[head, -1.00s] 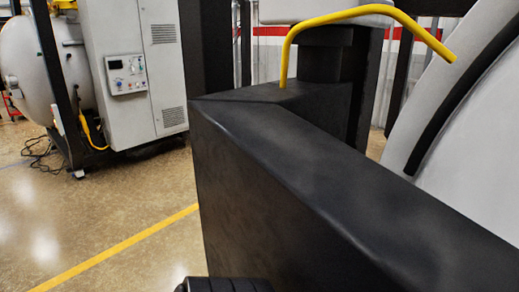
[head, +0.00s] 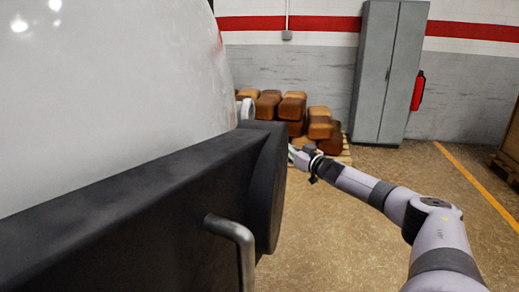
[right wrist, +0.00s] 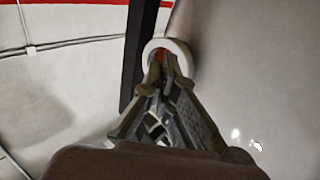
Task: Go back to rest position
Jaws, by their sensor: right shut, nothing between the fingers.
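My right arm reaches in from the right in the head view. Its gripper (head: 298,157) is beyond the edge of a dark furnace part and partly hard to make out there. In the right wrist view the right gripper's fingers (right wrist: 160,72) are shut and empty. Their tips appear in front of a white ring (right wrist: 183,56) beside the pale furnace wall (right wrist: 250,80); I cannot tell whether they touch it. My left gripper is not in view.
The big white furnace body (head: 100,90) and its dark frame (head: 130,215) with a grey bar handle (head: 236,236) fill the left. Brown blocks (head: 293,105) are stacked behind the gripper. A grey cabinet (head: 388,75) and red extinguisher (head: 418,91) stand at the back. Floor (head: 340,240) is open around the arm.

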